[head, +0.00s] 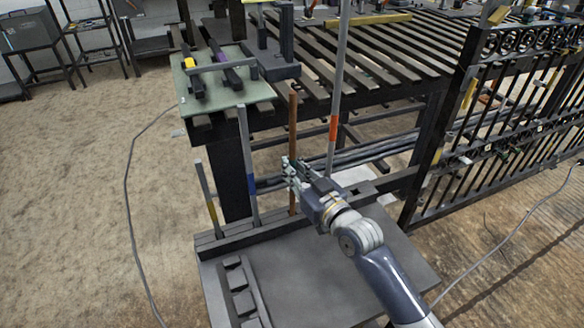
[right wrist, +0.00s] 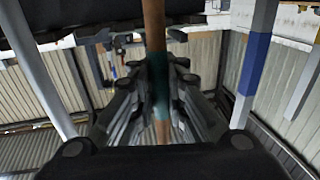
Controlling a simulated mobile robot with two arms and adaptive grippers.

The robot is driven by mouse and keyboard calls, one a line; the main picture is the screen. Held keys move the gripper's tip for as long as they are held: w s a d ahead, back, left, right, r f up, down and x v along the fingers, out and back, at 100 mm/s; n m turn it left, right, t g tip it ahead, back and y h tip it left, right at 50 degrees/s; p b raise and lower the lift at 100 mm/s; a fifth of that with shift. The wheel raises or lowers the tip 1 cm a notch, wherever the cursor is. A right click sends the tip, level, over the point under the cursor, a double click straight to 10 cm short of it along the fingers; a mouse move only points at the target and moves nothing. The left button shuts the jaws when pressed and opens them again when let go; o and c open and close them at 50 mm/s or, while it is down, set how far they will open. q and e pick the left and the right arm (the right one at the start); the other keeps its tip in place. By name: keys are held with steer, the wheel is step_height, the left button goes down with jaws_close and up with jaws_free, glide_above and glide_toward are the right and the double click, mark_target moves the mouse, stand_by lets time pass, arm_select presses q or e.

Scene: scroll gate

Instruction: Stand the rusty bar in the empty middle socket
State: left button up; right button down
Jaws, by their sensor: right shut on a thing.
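The rusty bar (head: 293,130) stands upright, brown and thin, between a grey bar with a blue band (head: 246,160) and a tall grey bar with an orange band (head: 338,90). My right gripper (head: 290,172) is shut on the bar's lower half. In the right wrist view the rusty bar (right wrist: 154,25) runs between the two fingers (right wrist: 158,90). The bar's lower end meets the dark socket rail (head: 240,238) in the head view; I cannot tell whether it is inside the middle socket. My left gripper is out of view.
A short grey bar with a yellow band (head: 207,195) stands at the rail's left end. A dark tray (head: 240,290) lies on the bench top (head: 320,280). A slatted table (head: 370,60) is behind, an iron gate (head: 500,120) to the right.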

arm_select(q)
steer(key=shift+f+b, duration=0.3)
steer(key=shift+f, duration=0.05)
arm_select(e)
steer(key=shift+f, duration=0.35)
steer(key=c, duration=1.5)
jaws_free()
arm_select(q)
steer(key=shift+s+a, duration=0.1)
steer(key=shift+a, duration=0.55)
arm_select(e)
steer(key=v, duration=0.8)
